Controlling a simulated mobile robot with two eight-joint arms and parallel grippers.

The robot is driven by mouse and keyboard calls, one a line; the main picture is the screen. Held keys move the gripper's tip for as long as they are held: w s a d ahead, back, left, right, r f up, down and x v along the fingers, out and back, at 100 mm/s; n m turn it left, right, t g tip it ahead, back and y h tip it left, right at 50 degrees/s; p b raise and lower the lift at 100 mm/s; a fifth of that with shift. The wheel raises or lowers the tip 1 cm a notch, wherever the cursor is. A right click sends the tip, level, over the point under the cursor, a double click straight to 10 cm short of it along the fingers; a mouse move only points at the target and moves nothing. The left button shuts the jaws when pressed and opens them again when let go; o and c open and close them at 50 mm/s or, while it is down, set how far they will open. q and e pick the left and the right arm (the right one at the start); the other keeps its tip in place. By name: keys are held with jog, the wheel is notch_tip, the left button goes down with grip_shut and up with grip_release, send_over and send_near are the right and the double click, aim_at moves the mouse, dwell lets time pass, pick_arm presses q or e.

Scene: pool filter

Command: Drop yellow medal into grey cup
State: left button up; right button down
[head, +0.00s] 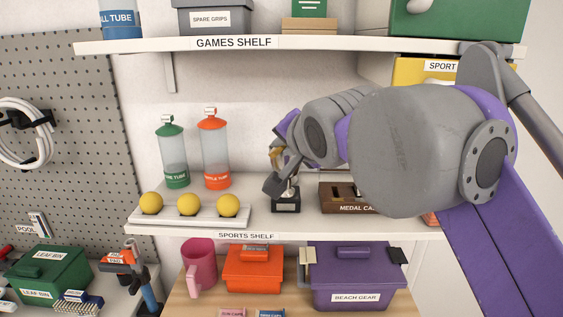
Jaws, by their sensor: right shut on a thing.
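My right gripper (279,162) reaches in from the right, above the sports shelf. It is shut on the yellow medal (275,154), of which only a small gold part shows by the fingers. Just below stands the grey cup (290,190), a small trophy on a black base with a pale plate. The fingers hide most of its bowl, so I cannot tell whether the medal is over the opening or touching the rim. My left gripper is not in view.
A wooden medal case (335,203) stands right of the cup. Yellow balls (189,204) on a white rack and two clear tubes (215,155) stand to the left. The games shelf (185,45) is overhead. Bins, including the purple beach gear box (330,280), are below.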

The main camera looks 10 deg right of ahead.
jog(key=shift+w+d+r, duration=0.1)
jog(key=shift+d, duration=0.1)
jog(key=w+d, duration=0.1)
jog(key=w, duration=0.2)
jog(key=w+d, duration=0.1)
jog(key=w, duration=0.3)
jog(key=w+d+p, duration=0.1)
jog(key=w+d, duration=0.1)
jog(key=w, duration=0.2)
jog(key=shift+w+d+f, duration=0.1)
jog(key=shift+w+f, duration=0.15)
jog(key=shift+f, duration=0.5)
jog(key=shift+s, duration=0.15)
jog(key=c, duration=0.8)
grip_release()
jog(key=shift+c, duration=0.2)
